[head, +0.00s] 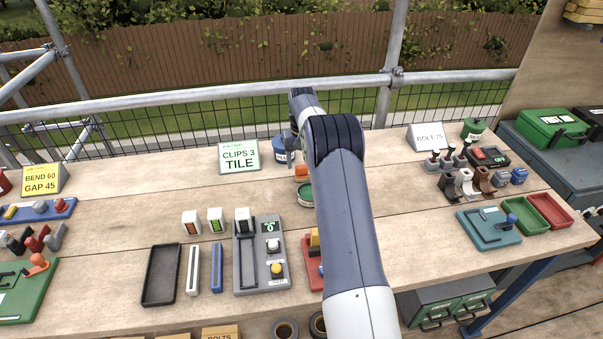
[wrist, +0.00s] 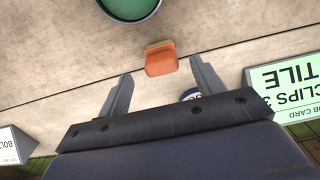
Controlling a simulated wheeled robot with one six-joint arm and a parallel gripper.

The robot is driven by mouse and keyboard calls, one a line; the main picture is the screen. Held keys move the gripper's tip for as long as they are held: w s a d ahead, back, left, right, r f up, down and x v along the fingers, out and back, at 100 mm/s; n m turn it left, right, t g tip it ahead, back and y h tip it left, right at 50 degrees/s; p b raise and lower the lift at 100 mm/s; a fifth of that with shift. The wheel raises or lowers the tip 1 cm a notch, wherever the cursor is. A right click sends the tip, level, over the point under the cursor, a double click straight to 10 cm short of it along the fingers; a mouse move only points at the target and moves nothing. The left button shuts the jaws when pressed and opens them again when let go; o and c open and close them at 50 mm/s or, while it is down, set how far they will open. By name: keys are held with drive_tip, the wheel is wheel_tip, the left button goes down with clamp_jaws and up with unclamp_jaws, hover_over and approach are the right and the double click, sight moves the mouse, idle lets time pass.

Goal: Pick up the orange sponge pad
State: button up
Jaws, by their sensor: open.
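The orange sponge pad (wrist: 160,58) lies on the wooden bench, just beyond my fingertips in the wrist view. It also shows in the head view (head: 301,170), partly hidden by my arm. My gripper (wrist: 160,74) is open and empty, with one finger to each side of the pad's line. The pad appears in front of the gap, not clearly between the fingers. In the head view my gripper is mostly hidden behind my own arm.
A round green-topped container (wrist: 130,5) stands close to the pad. A blue-and-white tin (head: 279,150) stands at the bench's back, partly hidden under my gripper in the wrist view. A "CLIPS 3 TILE" card (head: 239,157) stands left of it. Bare bench lies around the pad.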

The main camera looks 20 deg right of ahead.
sight(302, 166)
drive_tip(key=shift+a+f+p, duration=0.1)
drive_tip(key=shift+f+p, duration=0.45)
drive_tip(key=shift+f, duration=1.85)
drive_tip(key=c, duration=1)
